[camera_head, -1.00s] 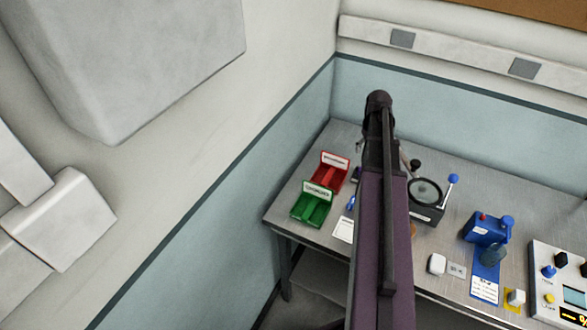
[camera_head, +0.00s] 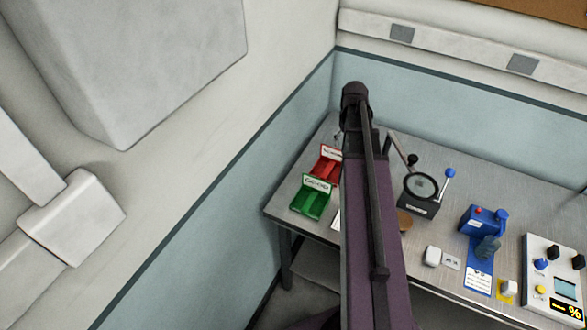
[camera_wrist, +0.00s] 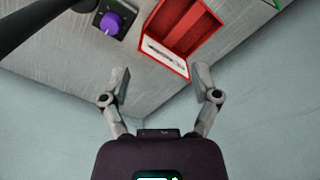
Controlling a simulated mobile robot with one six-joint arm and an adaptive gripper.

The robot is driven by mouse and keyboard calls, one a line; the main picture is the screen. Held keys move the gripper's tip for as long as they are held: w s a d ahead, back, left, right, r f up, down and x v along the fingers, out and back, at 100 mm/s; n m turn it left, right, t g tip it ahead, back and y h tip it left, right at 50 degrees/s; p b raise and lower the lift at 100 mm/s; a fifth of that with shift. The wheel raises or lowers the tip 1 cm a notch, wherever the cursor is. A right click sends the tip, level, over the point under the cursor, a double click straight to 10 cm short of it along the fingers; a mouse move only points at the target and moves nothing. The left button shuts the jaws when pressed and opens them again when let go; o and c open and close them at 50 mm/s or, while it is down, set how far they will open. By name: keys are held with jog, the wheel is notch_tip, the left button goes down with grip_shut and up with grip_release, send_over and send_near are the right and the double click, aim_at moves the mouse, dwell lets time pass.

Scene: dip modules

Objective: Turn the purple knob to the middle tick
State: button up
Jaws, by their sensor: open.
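In the wrist view the purple knob (camera_wrist: 112,22) stands on a small dark square base (camera_wrist: 124,12) at the top, left of a red box. My gripper (camera_wrist: 162,78) is open and empty. Its two fingers are spread below the knob and the red box in the picture, apart from both. In the head view my arm hides the knob, and the gripper's fingers cannot be made out.
The red box (camera_head: 327,164) and a green box (camera_head: 313,198) stand on the grey table (camera_head: 300,232) near its left edge. A round black device (camera_head: 420,190), a blue device (camera_head: 480,222) and a control panel (camera_head: 555,275) stand farther right. A wall borders the table's back.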

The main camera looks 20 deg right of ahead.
jog(key=s+a+f+b, duration=0.1)
jog(key=a, duration=0.9)
jog(key=s+a+f+n+b, duration=0.1)
jog(key=a, duration=0.9)
jog(key=shift+s, duration=0.35)
jog(key=shift+a+f, duration=0.1)
jog(key=s+a+f+n+b, duration=0.1)
jog(key=s+a, duration=0.3)
jog(key=a, duration=0.4)
jog(key=shift+a, duration=0.2)
